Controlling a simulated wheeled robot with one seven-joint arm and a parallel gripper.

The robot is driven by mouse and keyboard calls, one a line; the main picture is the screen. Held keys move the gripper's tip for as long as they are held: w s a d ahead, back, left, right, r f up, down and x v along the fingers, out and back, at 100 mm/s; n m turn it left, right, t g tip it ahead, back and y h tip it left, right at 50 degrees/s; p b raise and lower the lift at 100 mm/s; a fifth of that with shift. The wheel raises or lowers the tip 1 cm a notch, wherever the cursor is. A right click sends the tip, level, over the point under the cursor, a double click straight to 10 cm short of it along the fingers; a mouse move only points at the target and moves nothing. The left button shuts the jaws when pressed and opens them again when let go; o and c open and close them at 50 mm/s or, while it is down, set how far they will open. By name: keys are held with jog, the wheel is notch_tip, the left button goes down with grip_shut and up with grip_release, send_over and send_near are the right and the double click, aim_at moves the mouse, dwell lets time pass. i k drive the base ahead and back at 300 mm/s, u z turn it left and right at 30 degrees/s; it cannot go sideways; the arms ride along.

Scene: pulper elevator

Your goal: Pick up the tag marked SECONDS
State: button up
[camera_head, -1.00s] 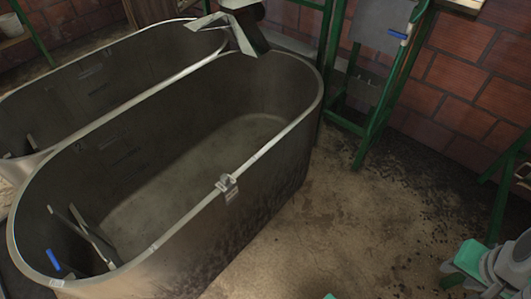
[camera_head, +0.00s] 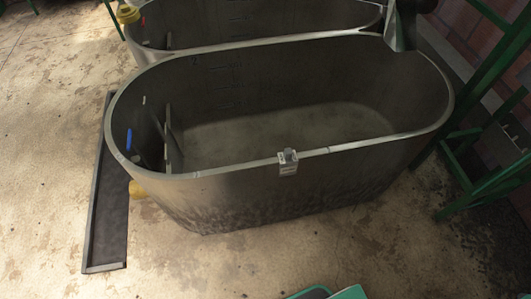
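A small pale tag (camera_head: 288,169) hangs from a clip on the near rim of the front tub (camera_head: 225,170), around the middle of that side. Its marking is too small to read, so I cannot tell whether it says SECONDS. No other tag can be read in view. My gripper's fingers do not show. Only a teal and pale piece shows at the bottom edge, and I cannot tell which part it is.
A second tub (camera_head: 265,38) stands behind the front one. A long dark shallow channel (camera_head: 104,225) lies along the left. Green metal frames (camera_head: 478,165) stand at the right. The concrete floor before the tub is clear.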

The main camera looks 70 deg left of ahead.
aim_at(288, 159)
jog(key=u, duration=4)
jog(key=i, duration=1)
